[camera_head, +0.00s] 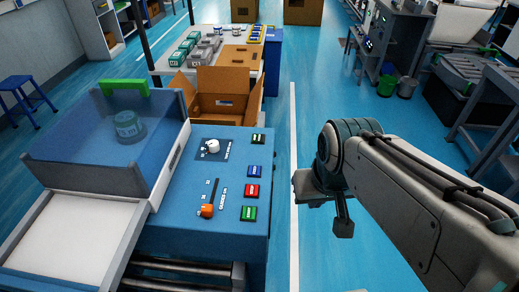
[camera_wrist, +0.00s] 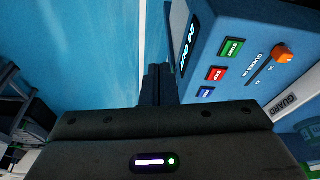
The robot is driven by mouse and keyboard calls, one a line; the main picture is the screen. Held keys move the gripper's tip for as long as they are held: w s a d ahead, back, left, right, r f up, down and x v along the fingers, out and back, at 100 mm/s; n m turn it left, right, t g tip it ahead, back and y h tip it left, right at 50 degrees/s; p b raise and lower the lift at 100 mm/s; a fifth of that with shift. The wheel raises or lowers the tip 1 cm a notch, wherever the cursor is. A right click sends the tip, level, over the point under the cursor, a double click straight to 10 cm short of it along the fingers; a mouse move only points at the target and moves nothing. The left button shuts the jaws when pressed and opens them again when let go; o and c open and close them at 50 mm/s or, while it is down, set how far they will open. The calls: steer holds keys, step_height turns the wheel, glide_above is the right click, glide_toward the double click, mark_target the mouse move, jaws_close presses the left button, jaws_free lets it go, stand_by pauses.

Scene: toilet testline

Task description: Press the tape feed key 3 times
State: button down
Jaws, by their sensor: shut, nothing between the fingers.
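A blue machine panel (camera_head: 230,232) carries a column of keys along its right side. I cannot read which one is the tape feed key. In the wrist view the green key (camera_wrist: 232,48) reads START, with the red key (camera_wrist: 216,74) and part of the blue key (camera_wrist: 206,93) beside it. My gripper (camera_head: 343,230) is shut and empty, right of the panel and apart from it. Its fingers show in the wrist view (camera_wrist: 158,72).
The panel also has a white knob (camera_head: 212,146) and an orange slider (camera_head: 207,211). A clear guard with a green handle (camera_head: 125,87) covers the machine's left part. An open cardboard box (camera_head: 217,105) stands behind. The floor under my gripper is clear.

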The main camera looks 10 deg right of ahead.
steer(key=w+a+r, duration=0.3)
steer(key=w+a, duration=0.1)
steer(key=w, duration=0.5)
steer(key=r+m+b, duration=0.1)
steer(key=r+m, duration=0.1)
glide_above(255, 170)
steer(key=s, duration=0.3)
steer(key=shift+s+a+f+h, duration=0.25)
steer(key=shift+a+h, duration=0.05)
steer(key=x, duration=0.8)
steer(key=p+x, duration=0.1)
steer(key=x, duration=0.4)
steer(key=shift+s+a, duration=0.1)
steer(key=shift+s, duration=0.3)
steer(key=shift+f, duration=0.6)
steer(key=shift+f, duration=0.1)
